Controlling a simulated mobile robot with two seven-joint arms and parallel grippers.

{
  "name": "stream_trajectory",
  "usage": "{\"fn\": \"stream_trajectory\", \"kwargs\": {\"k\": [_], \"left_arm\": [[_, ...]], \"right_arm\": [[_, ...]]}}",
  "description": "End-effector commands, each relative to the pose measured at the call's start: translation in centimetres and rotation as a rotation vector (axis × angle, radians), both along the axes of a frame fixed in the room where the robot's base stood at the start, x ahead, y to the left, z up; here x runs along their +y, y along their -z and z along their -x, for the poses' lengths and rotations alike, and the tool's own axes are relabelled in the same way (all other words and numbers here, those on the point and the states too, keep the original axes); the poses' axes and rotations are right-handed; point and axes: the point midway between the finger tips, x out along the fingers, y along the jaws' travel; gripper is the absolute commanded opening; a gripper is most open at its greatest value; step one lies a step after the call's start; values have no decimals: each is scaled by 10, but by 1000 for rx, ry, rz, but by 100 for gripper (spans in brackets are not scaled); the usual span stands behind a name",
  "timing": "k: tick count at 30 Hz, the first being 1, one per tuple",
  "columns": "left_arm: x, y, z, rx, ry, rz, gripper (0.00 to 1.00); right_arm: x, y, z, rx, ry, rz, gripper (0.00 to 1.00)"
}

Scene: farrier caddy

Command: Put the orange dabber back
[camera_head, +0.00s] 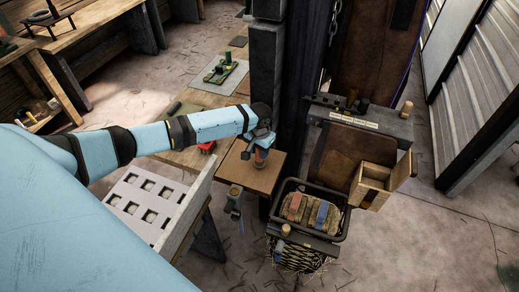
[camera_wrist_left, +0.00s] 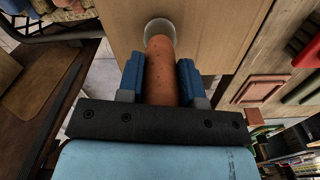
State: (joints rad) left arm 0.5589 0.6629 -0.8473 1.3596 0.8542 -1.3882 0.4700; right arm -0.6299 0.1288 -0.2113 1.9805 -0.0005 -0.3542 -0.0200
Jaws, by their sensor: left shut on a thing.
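The orange dabber (camera_head: 261,158) is a rounded orange cylinder over the small brown wooden top (camera_head: 238,175) in the head view. My left gripper (camera_head: 263,146) is shut on it from above. In the left wrist view the dabber (camera_wrist_left: 162,75) lies between the two blue finger pads of my left gripper (camera_wrist_left: 161,80). Its far end meets a pale round ring (camera_wrist_left: 160,27) against the wooden surface; I cannot tell whether it sits in the ring or just above it. My right gripper is not in view.
A black-rimmed basket (camera_head: 339,228) with a red and a blue brush stands right of the wooden top. An open wooden box (camera_head: 372,186) is beyond it. A dark post (camera_head: 266,75) rises close behind my gripper. A white panel with square holes (camera_head: 130,215) is at left.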

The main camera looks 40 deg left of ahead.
Motion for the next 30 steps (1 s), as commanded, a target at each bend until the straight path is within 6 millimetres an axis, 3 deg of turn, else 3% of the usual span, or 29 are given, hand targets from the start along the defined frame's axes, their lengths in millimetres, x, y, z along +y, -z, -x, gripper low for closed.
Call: {"fn": "stream_trajectory", "kwargs": {"k": [26,27,30], "left_arm": [[-1,10,0,-1,0,1,0],[-1,10,0,-1,0,1,38],[-1,10,0,-1,0,1,61]], "right_arm": [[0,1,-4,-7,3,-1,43],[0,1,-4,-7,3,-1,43],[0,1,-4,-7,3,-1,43]]}}
